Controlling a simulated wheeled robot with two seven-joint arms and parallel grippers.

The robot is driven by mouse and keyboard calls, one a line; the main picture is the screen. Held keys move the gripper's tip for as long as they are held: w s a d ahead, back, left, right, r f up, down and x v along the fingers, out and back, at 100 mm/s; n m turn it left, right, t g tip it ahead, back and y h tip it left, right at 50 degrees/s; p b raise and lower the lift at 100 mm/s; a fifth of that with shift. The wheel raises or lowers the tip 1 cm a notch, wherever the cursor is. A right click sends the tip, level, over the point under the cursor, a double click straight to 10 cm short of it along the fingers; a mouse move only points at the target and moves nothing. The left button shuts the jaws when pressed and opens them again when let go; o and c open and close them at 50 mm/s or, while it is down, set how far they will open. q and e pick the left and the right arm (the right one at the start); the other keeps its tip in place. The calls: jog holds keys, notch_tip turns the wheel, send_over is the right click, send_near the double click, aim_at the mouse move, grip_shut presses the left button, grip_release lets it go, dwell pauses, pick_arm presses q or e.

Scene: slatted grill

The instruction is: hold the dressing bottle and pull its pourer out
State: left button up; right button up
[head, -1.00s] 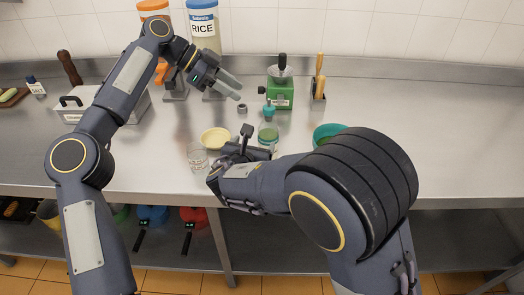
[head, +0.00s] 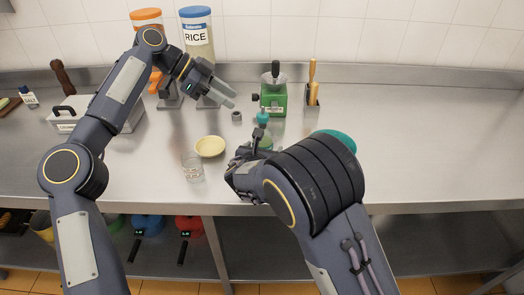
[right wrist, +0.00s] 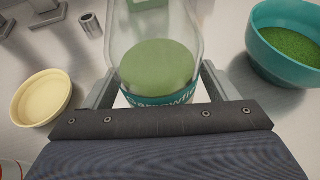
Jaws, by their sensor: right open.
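The dressing bottle (head: 266,143) is clear, with green dressing inside and a teal pourer (head: 262,118) on top. It stands on the steel counter, partly hidden by my right arm in the head view. In the right wrist view the bottle (right wrist: 160,58) shows its green contents and a teal label; its top is out of frame. My right gripper (right wrist: 160,78) is open, with one finger on each side of the bottle; contact cannot be told. My left gripper (head: 228,95) is open and empty, in the air behind and left of the bottle.
A cream bowl (head: 210,146) and a glass (head: 193,167) stand left of the bottle. A teal bowl of green bits (right wrist: 291,40) is on its right. The counter's right side is clear.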

jog(key=c, duration=1.3)
jog(key=o, duration=0.5)
jog(key=c, duration=0.4)
jog(key=shift+o, duration=0.2)
